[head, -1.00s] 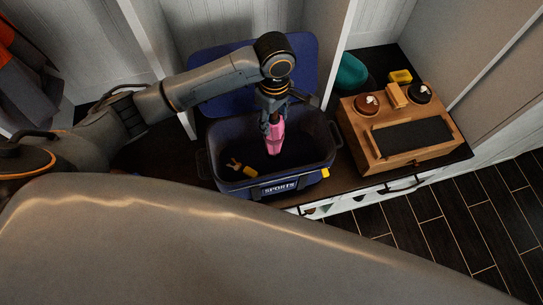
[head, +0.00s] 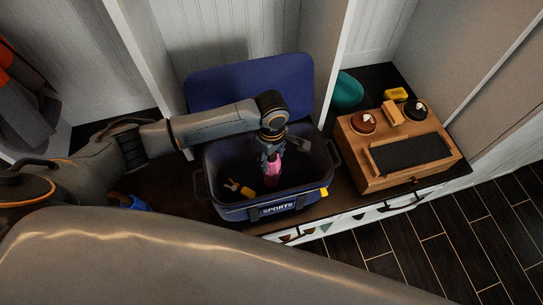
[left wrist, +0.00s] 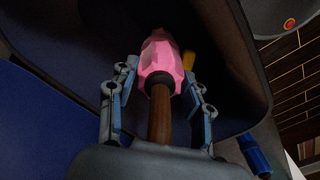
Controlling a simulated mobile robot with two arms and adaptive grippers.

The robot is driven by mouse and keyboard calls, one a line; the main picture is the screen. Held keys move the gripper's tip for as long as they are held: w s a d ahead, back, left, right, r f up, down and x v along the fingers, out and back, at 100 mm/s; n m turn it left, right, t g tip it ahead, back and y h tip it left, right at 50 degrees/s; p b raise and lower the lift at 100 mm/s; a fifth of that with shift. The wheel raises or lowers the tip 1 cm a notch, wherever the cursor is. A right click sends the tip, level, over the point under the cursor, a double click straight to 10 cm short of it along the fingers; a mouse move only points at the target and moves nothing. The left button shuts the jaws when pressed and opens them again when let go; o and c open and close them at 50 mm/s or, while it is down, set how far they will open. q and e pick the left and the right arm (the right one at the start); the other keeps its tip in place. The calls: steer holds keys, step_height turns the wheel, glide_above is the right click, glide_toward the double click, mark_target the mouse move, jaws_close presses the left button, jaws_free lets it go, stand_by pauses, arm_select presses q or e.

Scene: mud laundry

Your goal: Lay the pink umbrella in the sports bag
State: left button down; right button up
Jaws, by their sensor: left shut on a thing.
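The sports bag (head: 240,213) is dark blue with a "SPORTS" label and stands open on the dark bench, its lid raised behind it. My left gripper (head: 271,152) is shut on the pink umbrella (head: 272,171) and holds it pointing down inside the bag's opening. In the left wrist view, the pink umbrella (left wrist: 160,55) sits between the fingers (left wrist: 160,82), its brown handle running back toward the palm. Whether its lower tip touches the bag floor cannot be told. My right gripper is not in view.
A small yellow and tan item (head: 247,191) lies inside the bag at the left. A wooden valet box (head: 385,180) stands right of the bag, with a teal object (head: 347,91) and a yellow block (head: 396,95) behind it. White partitions rise on both sides of the bag.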

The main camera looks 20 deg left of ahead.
arm_select(q)
steer(key=c, duration=0.6)
jaws_free()
steer(key=shift+f, duration=0.1)
steer(key=shift+c, duration=0.2)
steer(key=shift+o, duration=0.3)
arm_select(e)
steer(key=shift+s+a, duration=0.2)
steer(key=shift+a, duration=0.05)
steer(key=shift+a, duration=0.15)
arm_select(q)
step_height(320, 180, up, 12)
steer(key=shift+r+p, duration=0.15)
steer(key=shift+p, duration=0.35)
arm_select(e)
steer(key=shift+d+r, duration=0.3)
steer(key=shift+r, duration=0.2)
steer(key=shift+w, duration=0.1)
